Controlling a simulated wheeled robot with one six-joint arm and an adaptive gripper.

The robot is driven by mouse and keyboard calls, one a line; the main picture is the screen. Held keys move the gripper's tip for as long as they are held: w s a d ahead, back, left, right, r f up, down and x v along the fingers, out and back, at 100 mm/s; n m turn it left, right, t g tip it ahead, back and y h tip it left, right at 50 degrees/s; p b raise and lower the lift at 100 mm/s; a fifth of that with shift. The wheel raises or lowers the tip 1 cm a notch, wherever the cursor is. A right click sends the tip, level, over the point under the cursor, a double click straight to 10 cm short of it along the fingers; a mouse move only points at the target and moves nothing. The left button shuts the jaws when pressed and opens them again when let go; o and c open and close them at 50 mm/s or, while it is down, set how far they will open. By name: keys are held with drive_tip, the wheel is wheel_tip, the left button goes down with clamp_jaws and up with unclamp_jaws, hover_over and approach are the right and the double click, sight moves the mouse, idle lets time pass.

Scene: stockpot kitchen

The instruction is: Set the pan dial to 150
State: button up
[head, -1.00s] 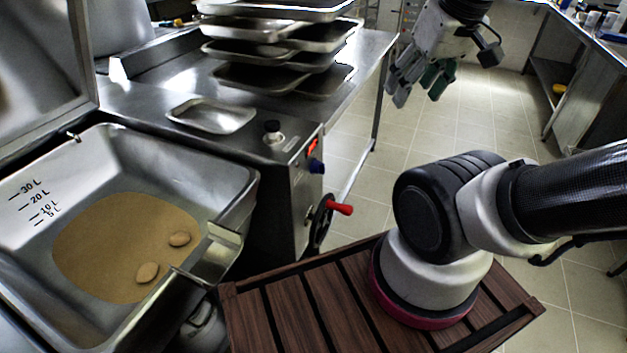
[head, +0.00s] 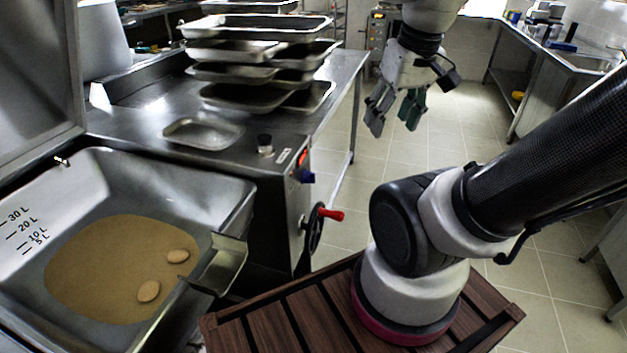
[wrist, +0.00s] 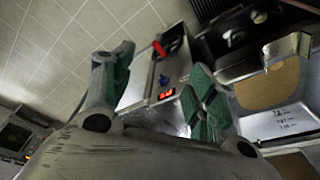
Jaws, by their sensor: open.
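The blue dial (head: 307,177) sits on the side panel of the steel counter unit, just below a small lit red display (head: 303,158). In the wrist view the blue dial (wrist: 163,80) and the red display (wrist: 165,95) show between my fingers, some way beyond them. The digits are too small to read. My gripper (head: 393,118) is open and empty, with green finger pads. It hangs in the air to the right of the panel, apart from the dial. My gripper also shows in the wrist view (wrist: 161,65).
A red-handled crank wheel (head: 316,228) juts from the same panel below the dial. A black knob (head: 265,145) stands on the counter top. The tilting pan (head: 215,190) with brown liquid is at left. Stacked trays (head: 240,75) stand on the counter. Floor right of the panel is clear.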

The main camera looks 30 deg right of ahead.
wheel_tip(320, 180, down, 5)
drive_tip(key=d+m+g, duration=0.2)
drive_tip(key=g, duration=0.1)
drive_tip(key=m+t+y, duration=1.2)
drive_tip(key=m+t, duration=0.2)
drive_tip(key=m, duration=0.4)
approach(314, 183)
drive_tip(key=w+a+r, duration=0.1)
drive_tip(key=w, duration=0.1)
drive_tip(key=x, duration=0.8)
drive_tip(key=shift+r, duration=0.15)
